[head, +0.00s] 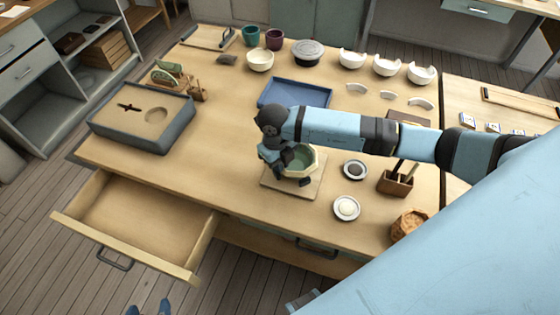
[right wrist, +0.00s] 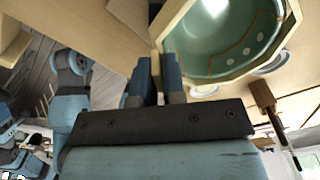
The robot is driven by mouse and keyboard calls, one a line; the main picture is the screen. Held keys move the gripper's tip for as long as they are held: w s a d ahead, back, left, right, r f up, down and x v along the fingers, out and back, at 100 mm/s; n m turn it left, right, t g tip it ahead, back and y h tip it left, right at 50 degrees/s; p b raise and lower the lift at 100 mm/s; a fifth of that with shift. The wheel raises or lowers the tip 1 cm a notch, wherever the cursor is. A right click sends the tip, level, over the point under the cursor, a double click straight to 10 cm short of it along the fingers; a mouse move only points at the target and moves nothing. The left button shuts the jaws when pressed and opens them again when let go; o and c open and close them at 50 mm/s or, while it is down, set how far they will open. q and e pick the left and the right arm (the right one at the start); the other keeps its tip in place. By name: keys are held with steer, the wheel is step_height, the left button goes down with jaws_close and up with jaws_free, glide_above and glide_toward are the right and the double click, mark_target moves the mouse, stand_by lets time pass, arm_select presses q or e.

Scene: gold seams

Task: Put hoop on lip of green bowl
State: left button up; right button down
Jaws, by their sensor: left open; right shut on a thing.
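The green bowl (head: 302,160) stands on a square wooden board near the table's front; its green inside with gold seams and pale dots fills the top of the right wrist view (right wrist: 215,35). The hoop (head: 316,163) is a pale, many-sided band around the bowl's lip, also seen in the right wrist view (right wrist: 168,22). I cannot tell whether it rests fully on the lip. My right gripper (head: 294,168) is shut on the hoop's near side; its fingers (right wrist: 158,72) hide part of it. My left gripper (head: 149,308) is open and empty below the table's front, mostly out of frame.
An open drawer (head: 140,215) juts out at the front left. A grey box (head: 142,118) stands left, a blue tray (head: 295,93) behind the bowl. Two small dishes (head: 346,208) and a brush holder (head: 395,183) stand right. White broken bowls (head: 387,66) line the back.

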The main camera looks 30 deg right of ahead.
stand_by(0.3)
steer(key=c, duration=0.6)
jaws_free()
steer(key=shift+c, duration=0.2)
steer(key=shift+r, duration=0.2)
steer(key=shift+r+p, duration=1.9)
steer(key=shift+r, duration=0.95)
